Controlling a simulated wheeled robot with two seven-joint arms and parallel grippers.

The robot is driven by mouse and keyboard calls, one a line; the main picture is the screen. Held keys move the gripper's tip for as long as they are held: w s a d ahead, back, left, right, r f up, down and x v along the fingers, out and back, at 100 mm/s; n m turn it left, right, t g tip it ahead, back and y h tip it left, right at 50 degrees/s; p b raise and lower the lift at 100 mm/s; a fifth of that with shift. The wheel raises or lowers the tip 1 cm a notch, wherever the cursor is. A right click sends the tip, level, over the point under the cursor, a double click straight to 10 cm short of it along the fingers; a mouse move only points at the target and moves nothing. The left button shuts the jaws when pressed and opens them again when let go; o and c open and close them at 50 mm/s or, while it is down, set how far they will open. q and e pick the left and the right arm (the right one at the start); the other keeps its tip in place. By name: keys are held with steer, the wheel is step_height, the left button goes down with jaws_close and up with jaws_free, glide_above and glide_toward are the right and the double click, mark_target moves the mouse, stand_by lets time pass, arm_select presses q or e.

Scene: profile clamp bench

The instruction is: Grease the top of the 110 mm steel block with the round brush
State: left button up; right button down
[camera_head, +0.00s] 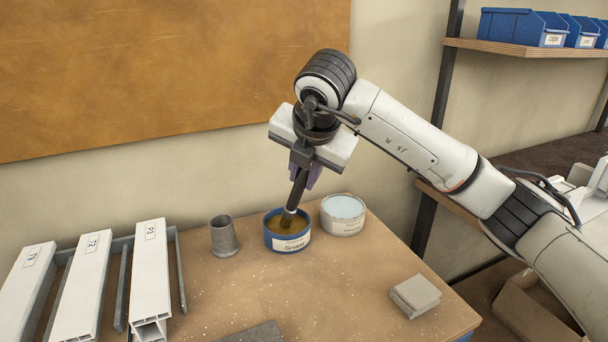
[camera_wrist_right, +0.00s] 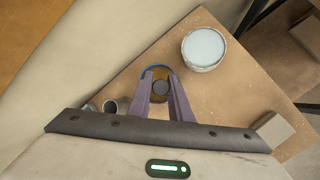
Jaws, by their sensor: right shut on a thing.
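My right gripper (camera_head: 305,178), with purple fingers, is shut on the dark handle of the round brush (camera_head: 295,198). The brush is slightly tilted, and its lower end is inside the blue tin of grease (camera_head: 287,243); the tip touches or is in the brown grease. In the right wrist view the brush's round end (camera_wrist_right: 160,88) shows between the fingertips, over the tin. A grey flat piece (camera_head: 253,334) is cut off at the bottom edge of the head view; I cannot tell whether it is the 110 mm steel block. My left gripper is not in view.
A grey metal cup (camera_head: 223,237) stands left of the tin, and a tin with pale contents (camera_head: 343,215) stands right. A stack of grey-beige pads (camera_head: 415,295) lies front right. White profiles (camera_head: 150,270) lie at left. The bench middle is clear.

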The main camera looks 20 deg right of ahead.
steer(key=shift+f, duration=0.15)
stand_by(0.4)
steer(key=shift+r+p, duration=1.95)
steer(key=shift+r, duration=1.65)
